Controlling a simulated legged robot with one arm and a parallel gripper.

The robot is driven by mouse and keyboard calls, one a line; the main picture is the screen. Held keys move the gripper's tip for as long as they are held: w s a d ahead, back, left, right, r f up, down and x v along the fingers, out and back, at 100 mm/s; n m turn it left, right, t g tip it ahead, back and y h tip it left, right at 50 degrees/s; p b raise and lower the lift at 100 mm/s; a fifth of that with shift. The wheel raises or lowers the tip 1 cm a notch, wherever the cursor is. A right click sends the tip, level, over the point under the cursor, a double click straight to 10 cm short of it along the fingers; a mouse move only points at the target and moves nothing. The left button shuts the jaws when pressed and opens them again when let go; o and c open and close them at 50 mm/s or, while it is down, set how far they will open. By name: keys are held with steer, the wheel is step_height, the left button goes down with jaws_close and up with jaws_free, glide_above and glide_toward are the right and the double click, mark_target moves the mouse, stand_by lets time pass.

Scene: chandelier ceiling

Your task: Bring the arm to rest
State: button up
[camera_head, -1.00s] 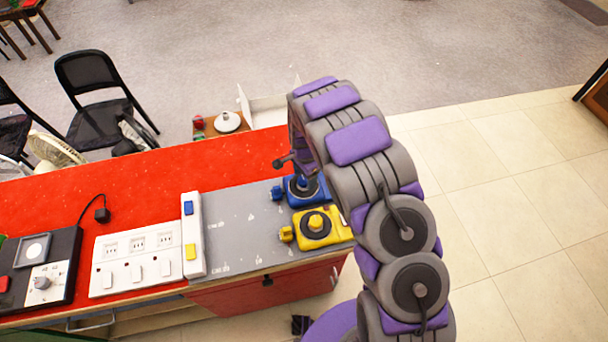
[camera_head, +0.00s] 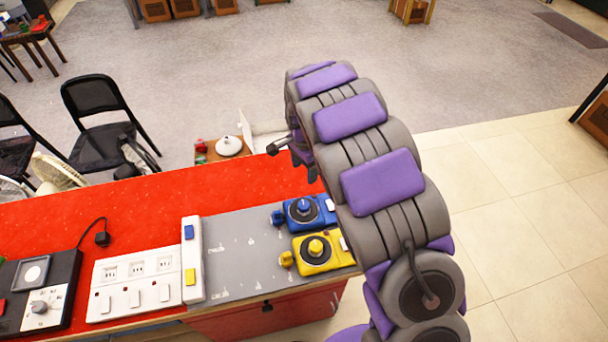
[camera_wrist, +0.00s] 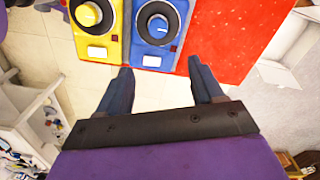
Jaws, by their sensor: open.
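My gripper (camera_wrist: 160,82) shows in the wrist view with its two dark fingers spread apart and nothing between them. In the head view my purple and grey arm rises at the right of the counter and curves over toward its far edge; the fingers are mostly hidden there. The blue device (camera_head: 304,212) and the yellow device (camera_head: 316,252) sit on the grey panel (camera_head: 240,245). In the wrist view the blue device (camera_wrist: 157,22) and the yellow device (camera_wrist: 93,15) lie beyond the fingertips, apart from them.
The red counter (camera_head: 130,205) carries a white socket strip (camera_head: 135,285) and a black device (camera_head: 40,295) on the left. Black chairs (camera_head: 98,120) and a small table with a white lidded item (camera_head: 229,146) stand behind it. Tiled floor on the right is clear.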

steer(key=shift+r, duration=0.2)
stand_by(0.4)
steer(key=s+d+r+n+b, duration=0.1)
steer(key=s+d+r+n, duration=0.1)
steer(key=s+d+r, duration=0.5)
steer(key=s+d+r+n+b, duration=0.25)
steer(key=s+d, duration=0.25)
steer(key=s, duration=0.4)
steer(key=s+d+n+g, duration=0.1)
steer(key=s+d+n, duration=0.1)
steer(key=s, duration=1)
steer(key=s+d+n+b, duration=0.1)
steer(key=s+n, duration=0.3)
steer(key=s, duration=0.8)
steer(key=shift+d+g+b, duration=0.3)
steer(key=shift+d+g, duration=0.1)
